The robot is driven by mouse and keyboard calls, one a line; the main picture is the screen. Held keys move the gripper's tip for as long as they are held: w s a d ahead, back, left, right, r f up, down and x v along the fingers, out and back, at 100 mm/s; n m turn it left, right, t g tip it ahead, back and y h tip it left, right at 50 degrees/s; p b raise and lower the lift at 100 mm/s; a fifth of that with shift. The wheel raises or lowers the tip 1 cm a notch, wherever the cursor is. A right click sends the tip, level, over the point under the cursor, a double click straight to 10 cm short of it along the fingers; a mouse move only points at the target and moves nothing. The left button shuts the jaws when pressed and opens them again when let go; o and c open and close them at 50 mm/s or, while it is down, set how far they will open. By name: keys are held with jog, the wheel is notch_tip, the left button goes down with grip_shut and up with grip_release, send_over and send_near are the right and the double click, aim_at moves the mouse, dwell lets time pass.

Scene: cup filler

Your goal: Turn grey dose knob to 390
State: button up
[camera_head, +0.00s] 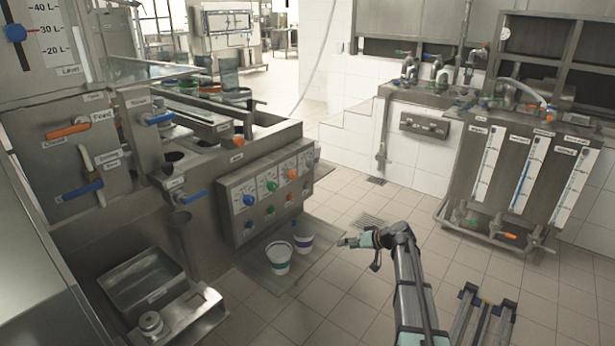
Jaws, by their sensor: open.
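The control panel (232,190) on the front of the steel filling machine carries a row of dials with blue (249,200), green (271,186) and orange (292,173) knobs. At the right end is a dial whose knob looks grey (307,164). The dial numbers and the grey knob's pointer are too small to read. My gripper (343,241) is open and empty, apart from the panel, below and to the right of the grey knob. It points left, and its fingers look small from here.
Two white cups, one nearer (279,258) and one farther (303,236), stand on a low plate below the panel.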

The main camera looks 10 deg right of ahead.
jog(key=w+d+r+n+t+y+b, duration=0.1)
jog(key=w+d+r+n+t+y, duration=0.15)
jog(key=w+r, duration=0.8)
jog(key=n+t+y, duration=0.2)
jog(key=n+t, duration=0.1)
jog(key=n, duration=0.3)
send_near(313, 164)
jog(key=x, duration=1)
jog(key=shift+a, duration=0.2)
jog(key=shift+c, duration=0.3)
jog(key=c, duration=1.1)
